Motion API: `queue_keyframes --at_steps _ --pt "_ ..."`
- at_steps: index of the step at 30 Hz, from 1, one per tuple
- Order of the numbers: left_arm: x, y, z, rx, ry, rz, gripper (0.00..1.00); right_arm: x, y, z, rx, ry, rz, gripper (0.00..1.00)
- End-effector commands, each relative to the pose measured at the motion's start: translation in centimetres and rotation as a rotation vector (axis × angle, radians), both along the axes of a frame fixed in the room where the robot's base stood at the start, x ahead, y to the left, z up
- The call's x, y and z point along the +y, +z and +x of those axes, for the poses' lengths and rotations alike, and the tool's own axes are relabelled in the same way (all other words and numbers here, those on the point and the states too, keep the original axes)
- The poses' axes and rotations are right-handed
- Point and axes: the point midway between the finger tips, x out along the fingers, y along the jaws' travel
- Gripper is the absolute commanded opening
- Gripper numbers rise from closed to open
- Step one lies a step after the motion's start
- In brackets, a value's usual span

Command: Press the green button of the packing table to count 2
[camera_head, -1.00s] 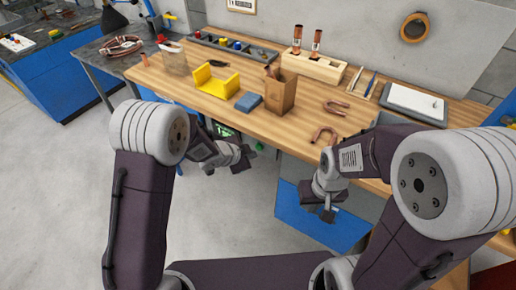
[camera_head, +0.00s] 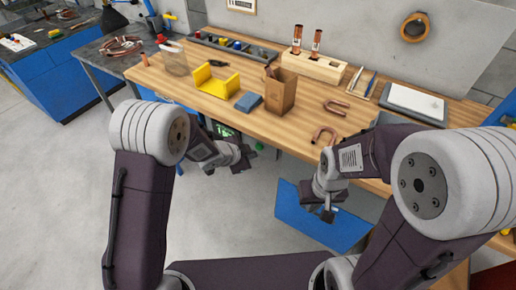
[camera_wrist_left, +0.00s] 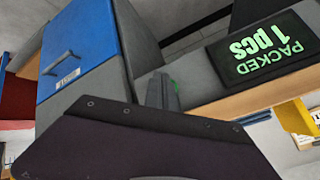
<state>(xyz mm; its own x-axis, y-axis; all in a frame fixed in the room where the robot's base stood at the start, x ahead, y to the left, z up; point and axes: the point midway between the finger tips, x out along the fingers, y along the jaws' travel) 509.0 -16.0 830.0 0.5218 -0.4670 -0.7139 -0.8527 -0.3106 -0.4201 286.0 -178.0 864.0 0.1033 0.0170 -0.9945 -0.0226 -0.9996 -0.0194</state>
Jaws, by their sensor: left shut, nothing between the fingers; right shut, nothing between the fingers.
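The packing table (camera_head: 225,98) has a wooden top, with a dark display under its front edge. In the left wrist view the display (camera_wrist_left: 262,48) reads "PACKED 1 pcs" in green, upside down. The green button (camera_head: 259,146) shows as a small green spot just right of my left gripper (camera_head: 240,163). My right gripper (camera_head: 327,210) is shut and empty in front of the table.
On the table are a yellow holder (camera_head: 216,82), a blue block (camera_head: 248,102), a cardboard box (camera_head: 280,92), bent copper tubes (camera_head: 325,134) and a wooden rack (camera_head: 312,66). A blue drawer cabinet (camera_wrist_left: 82,52) is beside my left gripper. The floor in front is clear.

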Motion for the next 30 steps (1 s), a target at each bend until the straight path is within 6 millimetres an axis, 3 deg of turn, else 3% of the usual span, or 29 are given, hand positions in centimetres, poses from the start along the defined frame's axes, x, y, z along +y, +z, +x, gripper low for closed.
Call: queue_keyframes --at_steps 30 --pt "-0.55 0.04 0.75 0.000 0.000 0.000 0.00 0.00 0.69 0.00 0.000 0.000 0.000 0.00"
